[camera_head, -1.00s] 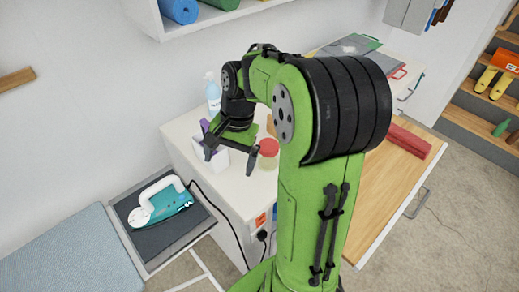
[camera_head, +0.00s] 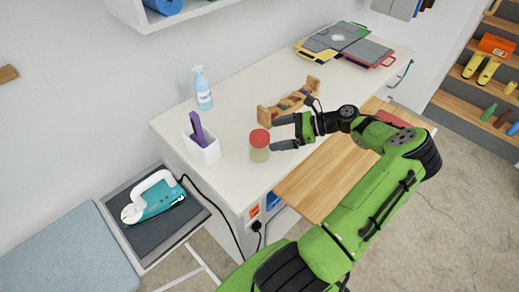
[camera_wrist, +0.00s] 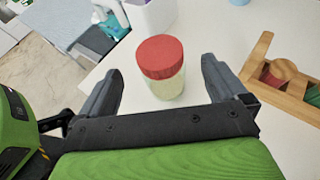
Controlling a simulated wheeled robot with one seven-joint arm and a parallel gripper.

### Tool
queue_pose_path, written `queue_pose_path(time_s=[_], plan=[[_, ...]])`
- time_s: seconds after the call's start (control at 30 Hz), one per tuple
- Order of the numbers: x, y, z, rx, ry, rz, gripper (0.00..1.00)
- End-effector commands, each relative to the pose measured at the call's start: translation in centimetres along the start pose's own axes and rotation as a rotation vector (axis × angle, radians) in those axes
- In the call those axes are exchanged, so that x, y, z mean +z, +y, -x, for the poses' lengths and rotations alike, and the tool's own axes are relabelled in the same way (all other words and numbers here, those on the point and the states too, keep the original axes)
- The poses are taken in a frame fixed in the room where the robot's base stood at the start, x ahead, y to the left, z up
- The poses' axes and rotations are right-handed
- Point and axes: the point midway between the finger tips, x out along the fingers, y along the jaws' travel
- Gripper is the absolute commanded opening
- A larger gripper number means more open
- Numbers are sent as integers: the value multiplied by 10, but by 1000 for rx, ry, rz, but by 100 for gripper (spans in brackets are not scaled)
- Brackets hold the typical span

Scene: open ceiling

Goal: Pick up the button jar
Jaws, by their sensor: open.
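The button jar (camera_head: 259,147) stands upright on the white table, with a red lid and a clear body with pale contents. In the wrist view the jar (camera_wrist: 163,68) is just ahead of the fingertips, roughly centred between them. My gripper (camera_head: 273,133) is open and empty, reaching in from the right, with its fingers pointing at the jar. In the wrist view my gripper (camera_wrist: 161,76) shows one finger on each side of the jar, with gaps on both sides. Whether the fingertips reach beside the jar is hard to tell.
A white bin (camera_head: 203,151) with a purple item stands left of the jar. A spray bottle (camera_head: 203,88) is behind it. A wooden rack (camera_head: 268,116) with spools stands close to my gripper. Folders (camera_head: 345,40) lie at the back. An iron (camera_head: 153,197) sits on a lower stand.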

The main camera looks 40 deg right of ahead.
Motion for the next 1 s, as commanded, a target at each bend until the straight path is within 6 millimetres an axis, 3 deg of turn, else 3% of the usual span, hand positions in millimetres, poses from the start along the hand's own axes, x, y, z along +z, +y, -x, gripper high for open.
queue_pose_path(time_s=[0.03,0.27,0.43,0.73,1.0], plan=[[-1,1,-13,5,1,1,99],[0,1,-43,4,2,1,99],[0,1,-76,3,2,0,99],[1,1,-85,0,3,0,99],[1,1,-84,0,3,0,57]])
